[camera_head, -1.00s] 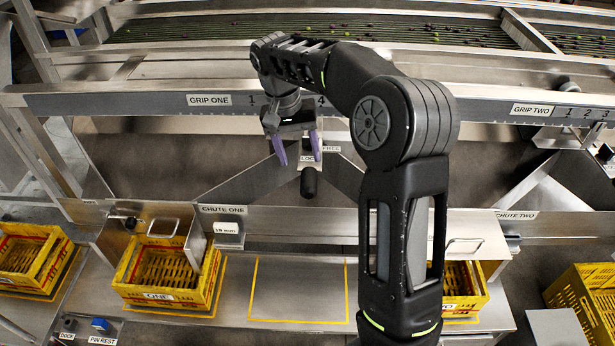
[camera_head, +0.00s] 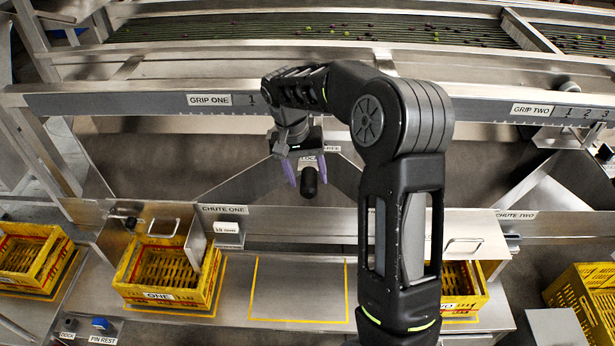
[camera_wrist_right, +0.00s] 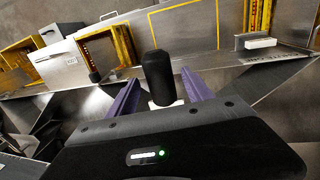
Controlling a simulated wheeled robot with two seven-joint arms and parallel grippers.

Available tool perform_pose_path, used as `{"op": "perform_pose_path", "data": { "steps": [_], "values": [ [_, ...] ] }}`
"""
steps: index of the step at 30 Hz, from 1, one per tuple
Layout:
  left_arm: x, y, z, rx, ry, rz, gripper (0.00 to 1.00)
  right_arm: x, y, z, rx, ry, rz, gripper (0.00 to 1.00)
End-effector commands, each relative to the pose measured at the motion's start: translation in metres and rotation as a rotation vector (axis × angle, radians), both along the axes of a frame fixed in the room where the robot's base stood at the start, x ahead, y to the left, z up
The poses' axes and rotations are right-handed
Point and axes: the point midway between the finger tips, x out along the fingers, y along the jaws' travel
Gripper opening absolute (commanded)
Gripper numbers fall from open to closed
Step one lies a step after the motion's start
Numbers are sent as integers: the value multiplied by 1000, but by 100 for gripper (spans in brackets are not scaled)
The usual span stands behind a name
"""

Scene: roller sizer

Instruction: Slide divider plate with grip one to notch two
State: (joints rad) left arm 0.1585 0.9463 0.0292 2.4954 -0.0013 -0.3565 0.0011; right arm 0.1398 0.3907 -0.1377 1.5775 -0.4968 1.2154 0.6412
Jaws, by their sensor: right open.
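My right gripper (camera_head: 308,181) is open, with its two purple fingers on either side of a black knob (camera_head: 310,187). In the right wrist view the knob (camera_wrist_right: 158,72) stands between the spread purple fingers (camera_wrist_right: 156,88), with gaps visible at its sides. The knob is by the plates that meet above chute one, near a partly covered LOCK/FREE label (camera_head: 331,149). The GRIP ONE rail (camera_head: 150,103) shows its mark 1; my arm hides the marks to its right. The divider plate cannot be told apart clearly. My left gripper is not in view.
Yellow crate ONE (camera_head: 128,292) stands below at left, beside an empty yellow-outlined area (camera_head: 298,290). Crate TWO (camera_head: 462,306) is partly behind my arm. The GRIP TWO rail (camera_head: 490,107) is at the right. A blue-topped pin rest (camera_head: 101,324) is at the lower left.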

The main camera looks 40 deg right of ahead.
Motion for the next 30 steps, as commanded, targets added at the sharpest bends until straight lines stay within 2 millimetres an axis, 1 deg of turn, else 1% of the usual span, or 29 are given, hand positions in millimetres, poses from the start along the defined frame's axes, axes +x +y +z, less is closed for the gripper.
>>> {"op": "perform_pose_path", "data": {
  "steps": [3,11,30],
  "values": [
    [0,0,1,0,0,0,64,-1,-1,-8,0,2,1,59],
    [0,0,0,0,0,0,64,-1,-1,-9,0,0,1,59],
    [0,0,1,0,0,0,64,-1,-1,-8,0,0,1,8]
  ]
}}
